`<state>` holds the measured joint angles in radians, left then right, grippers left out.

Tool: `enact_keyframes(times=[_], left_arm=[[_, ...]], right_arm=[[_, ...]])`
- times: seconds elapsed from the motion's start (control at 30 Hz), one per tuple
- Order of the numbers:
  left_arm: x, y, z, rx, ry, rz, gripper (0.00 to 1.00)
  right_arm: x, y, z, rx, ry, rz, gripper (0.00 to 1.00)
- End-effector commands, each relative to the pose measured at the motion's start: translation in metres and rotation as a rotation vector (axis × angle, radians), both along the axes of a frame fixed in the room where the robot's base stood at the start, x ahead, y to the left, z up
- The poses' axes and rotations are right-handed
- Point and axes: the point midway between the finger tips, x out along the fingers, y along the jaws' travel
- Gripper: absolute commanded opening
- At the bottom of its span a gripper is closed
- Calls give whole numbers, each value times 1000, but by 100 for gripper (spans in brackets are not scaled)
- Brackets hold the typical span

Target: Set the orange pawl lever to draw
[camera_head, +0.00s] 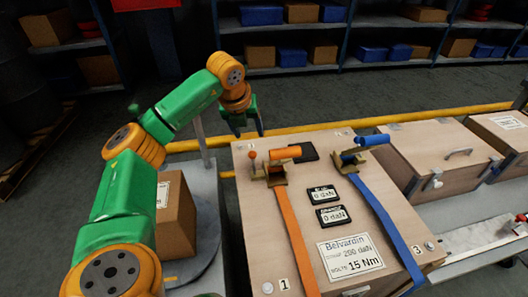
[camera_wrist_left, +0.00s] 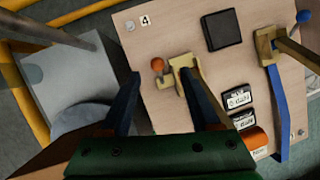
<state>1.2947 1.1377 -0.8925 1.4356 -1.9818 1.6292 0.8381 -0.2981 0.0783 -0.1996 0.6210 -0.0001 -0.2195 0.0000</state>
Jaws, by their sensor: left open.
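The orange pawl lever (camera_head: 252,156) is a short stalk with an orange ball on the left side of the brass-coloured ratchet (camera_head: 277,176) of the orange strap (camera_head: 295,235). In the wrist view the ball (camera_wrist_left: 157,64) shows just beyond and between my left fingertips. The ratchet's handle ends in an orange grip (camera_head: 285,153). My left gripper (camera_head: 249,132) is open and empty, above the crate's far left corner. In the wrist view my left gripper (camera_wrist_left: 159,75) has its fingers wide apart, with the ratchet body (camera_wrist_left: 187,70) by the right fingertip. My right gripper is not in view.
The wooden crate (camera_head: 247,232) also carries a blue strap (camera_head: 388,215) with its own ratchet and blue grip (camera_head: 372,140). Between the straps lie a black pad (camera_head: 303,152) and two daN displays (camera_head: 323,195). A cardboard box (camera_head: 175,215) stands left; another crate (camera_head: 440,160) stands right.

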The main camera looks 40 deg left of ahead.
Motion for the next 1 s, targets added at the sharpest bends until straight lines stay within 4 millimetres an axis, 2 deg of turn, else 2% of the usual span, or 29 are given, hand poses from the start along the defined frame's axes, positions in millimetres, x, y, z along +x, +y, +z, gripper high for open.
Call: enact_keyframes(times=[0.03, 0.1, 0.3, 0.43, 0.7, 1.0], left_arm=[[0, 0, -18, 0, 0, 0, 63], [0, 0, -30, 0, 0, 0, 63], [0, 0, -53, -1, -1, 0, 63], [4, 1, -64, -3, 3, 0, 63], [22, 9, -108, -2, 2, 0, 63], [25, 10, -115, 0, 0, -1, 63]], right_arm=[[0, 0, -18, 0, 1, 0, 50], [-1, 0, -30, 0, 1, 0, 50], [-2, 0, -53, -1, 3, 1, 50], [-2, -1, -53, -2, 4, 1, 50], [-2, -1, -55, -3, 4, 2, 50], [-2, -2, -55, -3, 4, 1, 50]])
